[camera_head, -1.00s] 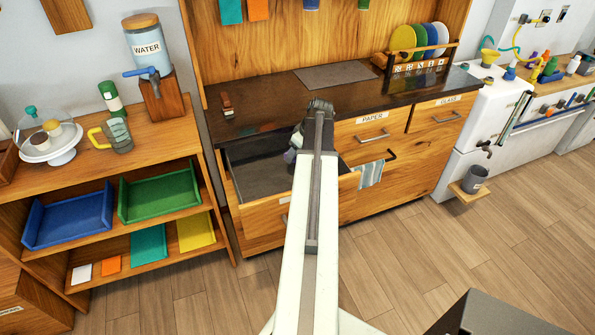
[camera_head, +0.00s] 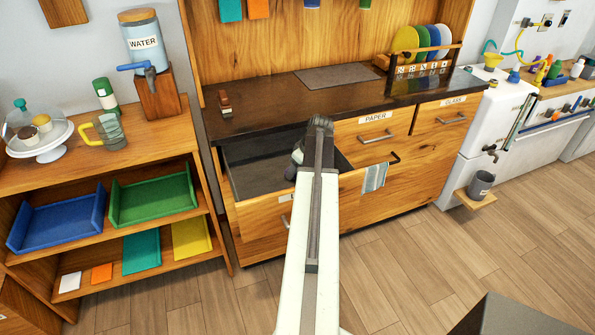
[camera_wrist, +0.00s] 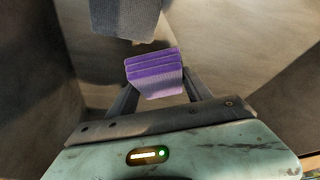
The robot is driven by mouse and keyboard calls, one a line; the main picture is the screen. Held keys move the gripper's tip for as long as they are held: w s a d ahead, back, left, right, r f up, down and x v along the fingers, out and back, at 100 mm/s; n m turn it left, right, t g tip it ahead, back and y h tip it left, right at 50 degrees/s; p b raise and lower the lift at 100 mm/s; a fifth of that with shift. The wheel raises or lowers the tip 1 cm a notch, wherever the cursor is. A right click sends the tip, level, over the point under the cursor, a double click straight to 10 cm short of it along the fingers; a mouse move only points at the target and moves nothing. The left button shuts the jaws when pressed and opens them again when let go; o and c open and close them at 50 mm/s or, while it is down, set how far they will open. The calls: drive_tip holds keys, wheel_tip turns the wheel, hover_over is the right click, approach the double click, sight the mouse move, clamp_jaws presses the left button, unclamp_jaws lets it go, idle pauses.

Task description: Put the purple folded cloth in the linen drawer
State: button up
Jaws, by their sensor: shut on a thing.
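The purple folded cloth (camera_wrist: 154,72) shows in the wrist view, its folded layers facing up. My gripper (camera_wrist: 155,84) is shut on it, with a finger on either side. An open drawer (camera_head: 262,222) with a dark grey inside sticks out at the left of the counter front. Its front label is partly hidden by my arm and cannot be read. In the head view my arm reaches over the drawer, and its end is down at the drawer's right part. The arm hides the cloth and most of the gripper there. Grey walls surround the cloth in the wrist view.
A grey-blue thing (camera_wrist: 124,14) lies just beyond the cloth in the wrist view; I cannot tell what it is. A striped towel (camera_head: 374,176) hangs from a handle right of the drawer. The dark countertop (camera_head: 270,110) lies behind, with a small brown object (camera_head: 225,103) on it.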

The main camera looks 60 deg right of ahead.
drive_tip(key=o, duration=1.5)
drive_tip(key=p+v, duration=0.7)
drive_tip(key=shift+r, duration=0.2)
drive_tip(key=shift+s+r, duration=0.1)
drive_tip(key=shift+s, duration=0.1)
drive_tip(key=shift+r+p, duration=0.1)
drive_tip(key=shift+p, duration=0.2)
